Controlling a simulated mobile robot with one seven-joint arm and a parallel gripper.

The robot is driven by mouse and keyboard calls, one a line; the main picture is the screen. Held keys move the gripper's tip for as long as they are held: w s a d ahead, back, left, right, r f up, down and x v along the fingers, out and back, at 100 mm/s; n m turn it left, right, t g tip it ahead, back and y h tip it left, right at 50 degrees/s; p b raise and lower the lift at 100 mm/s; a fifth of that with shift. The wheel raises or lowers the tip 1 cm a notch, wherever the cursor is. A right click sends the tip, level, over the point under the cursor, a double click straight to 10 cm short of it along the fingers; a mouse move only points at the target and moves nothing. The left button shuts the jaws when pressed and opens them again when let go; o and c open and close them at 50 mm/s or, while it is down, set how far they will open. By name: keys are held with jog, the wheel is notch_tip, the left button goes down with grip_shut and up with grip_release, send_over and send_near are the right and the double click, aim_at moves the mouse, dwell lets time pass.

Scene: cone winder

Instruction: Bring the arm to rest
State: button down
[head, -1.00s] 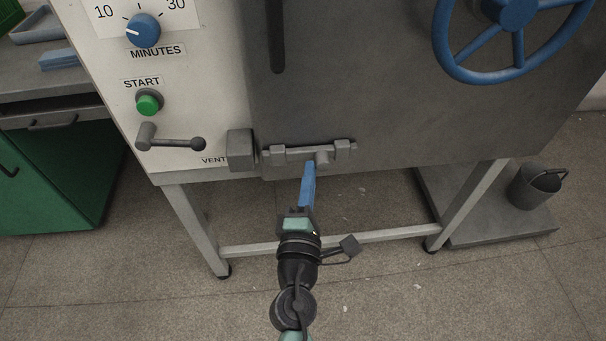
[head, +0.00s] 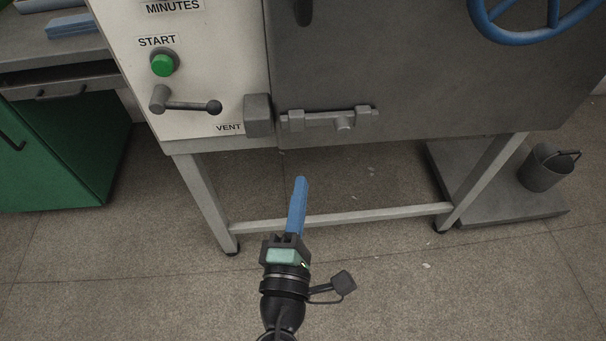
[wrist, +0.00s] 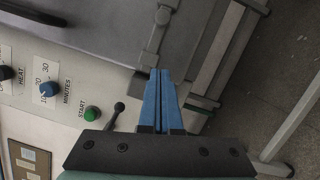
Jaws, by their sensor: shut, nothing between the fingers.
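My gripper (head: 300,183) points up the picture, in front of the machine's lower edge and below the sliding bolt (head: 330,119). Its blue fingers are shut together with nothing between them. In the wrist view my gripper (wrist: 161,75) shows its two blue fingers side by side, with the bolt (wrist: 153,38) beyond their tips. In the head view a gap of floor shows between the fingertips and the bolt, and they look apart.
The machine's panel carries a green START button (head: 162,64) and a VENT lever (head: 190,105). A blue handwheel (head: 540,30) is at upper right. A grey bucket (head: 547,167) stands on a low platform at right. A green cabinet (head: 70,150) stands at left. The floor in front is clear.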

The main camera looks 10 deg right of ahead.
jog(key=shift+s+a, duration=0.15)
jog(key=shift+s, duration=0.25)
jog(key=w+d+r+m+t+h, duration=0.1)
jog(key=w+r+m, duration=0.1)
jog(key=r+m, duration=0.5)
jog(key=w+d+r+m+t+h, duration=0.1)
jog(key=w+r+m, duration=0.2)
jog(key=r, duration=0.8)
jog(key=s+a+r+m+t+y, duration=0.2)
jog(key=s+r+m, duration=0.1)
jog(key=r, duration=0.7)
jog(key=s+a+r+m+t+y+p, duration=0.1)
jog(key=s+r+m+t+y, duration=0.2)
jog(key=r, duration=0.8)
jog(key=s+a+r+m+t+y, duration=0.2)
jog(key=s+r, duration=0.2)
jog(key=r, duration=0.6)
notch_tip(320, 180, up, 28)
jog(key=p, duration=2.8)
jog(key=shift+w+r+p, duration=0.2)
jog(key=shift+r+p, duration=0.05)
jog(key=shift+p, duration=0.15)
